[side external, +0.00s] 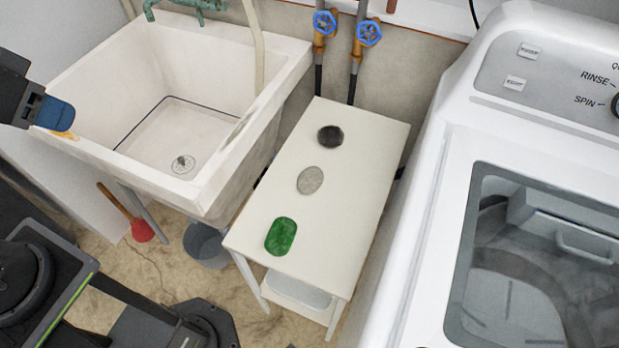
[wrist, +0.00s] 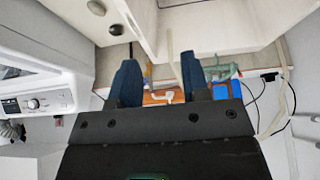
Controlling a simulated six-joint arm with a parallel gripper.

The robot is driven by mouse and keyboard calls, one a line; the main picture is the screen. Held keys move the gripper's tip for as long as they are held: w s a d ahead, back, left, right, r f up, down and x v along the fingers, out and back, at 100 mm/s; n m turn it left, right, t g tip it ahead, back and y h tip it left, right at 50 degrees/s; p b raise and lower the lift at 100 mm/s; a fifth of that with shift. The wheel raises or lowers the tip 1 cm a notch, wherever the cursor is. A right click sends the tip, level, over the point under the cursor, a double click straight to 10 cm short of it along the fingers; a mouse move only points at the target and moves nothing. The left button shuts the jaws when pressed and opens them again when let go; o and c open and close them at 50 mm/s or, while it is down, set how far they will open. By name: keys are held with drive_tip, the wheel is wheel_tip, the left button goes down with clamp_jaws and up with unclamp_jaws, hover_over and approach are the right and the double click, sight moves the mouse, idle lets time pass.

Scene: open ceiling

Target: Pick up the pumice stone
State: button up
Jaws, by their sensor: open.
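The pumice stone (side external: 310,180) is a light grey speckled oval lying flat on a narrow white table (side external: 349,203), between a dark round item (side external: 330,136) and a green oval item (side external: 281,236). In the wrist view, a grey oval that looks like the stone (wrist: 96,7) is near the top edge, with the dark item (wrist: 116,29) beside it. My gripper (side external: 54,113) is at the far left of the side view, over the sink's left rim, well away from the stone. Its two blue fingers (wrist: 160,80) stand apart in the wrist view with nothing held between them.
A deep white sink (side external: 255,135) lies between my gripper and the table. A white washing machine (side external: 437,190) borders the table on the right. Blue-handled valves (side external: 369,33) and pipes rise behind it. A grey bucket (side external: 205,244) and a red plunger (side external: 142,231) stand below the sink.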

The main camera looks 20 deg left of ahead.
drive_tip(key=o, duration=0.9)
